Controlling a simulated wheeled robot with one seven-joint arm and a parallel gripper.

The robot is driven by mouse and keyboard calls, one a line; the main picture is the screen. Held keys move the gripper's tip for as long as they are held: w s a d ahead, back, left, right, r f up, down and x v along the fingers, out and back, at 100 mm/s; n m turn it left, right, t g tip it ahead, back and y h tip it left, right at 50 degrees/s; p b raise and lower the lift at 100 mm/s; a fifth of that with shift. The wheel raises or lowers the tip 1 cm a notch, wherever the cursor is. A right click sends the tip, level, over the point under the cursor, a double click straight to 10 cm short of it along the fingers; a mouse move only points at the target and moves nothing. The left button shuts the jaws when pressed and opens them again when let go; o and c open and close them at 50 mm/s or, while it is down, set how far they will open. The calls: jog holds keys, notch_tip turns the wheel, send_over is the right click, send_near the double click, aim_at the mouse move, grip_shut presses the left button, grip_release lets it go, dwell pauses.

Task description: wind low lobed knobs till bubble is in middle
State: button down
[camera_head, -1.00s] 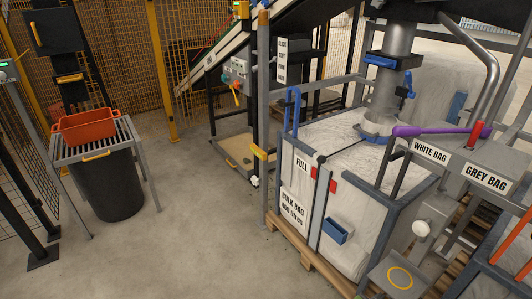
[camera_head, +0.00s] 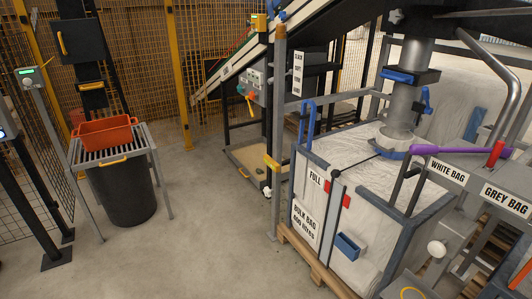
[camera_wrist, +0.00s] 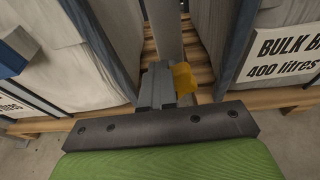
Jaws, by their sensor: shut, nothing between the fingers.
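In the wrist view my gripper (camera_wrist: 157,85) points at a gap between two bulk bags, its grey fingers together and empty. A yellow piece (camera_wrist: 183,78) shows just right of the fingers; I cannot tell whether it touches them. In the head view a white knob (camera_head: 437,249) sits low at the right, below the bag signs. A smaller pale knob (camera_head: 267,192) is low by a grey post. I cannot make out a bubble in either view. My gripper is outside the head view.
The framed bulk bag (camera_head: 330,215) stands on a wooden pallet (camera_head: 300,258) at the right. A dark bin (camera_head: 122,190) under a grating with an orange tray (camera_head: 104,132) stands at the left. Open concrete floor (camera_head: 205,240) lies between them.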

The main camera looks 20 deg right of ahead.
jog(key=shift+s+d+r, duration=0.1)
jog(key=shift+s+d, duration=0.15)
jog(key=shift+s, duration=0.35)
jog(key=shift+s+d+r, duration=0.1)
jog(key=shift+s+d, duration=0.1)
jog(key=shift+s, duration=0.35)
jog(key=shift+s+d+r, duration=0.1)
jog(key=shift+s+d, duration=0.15)
jog(key=shift+s, duration=0.35)
jog(key=a+p, duration=0.3)
jog(key=a, duration=0.3)
jog(key=shift+s, duration=0.4)
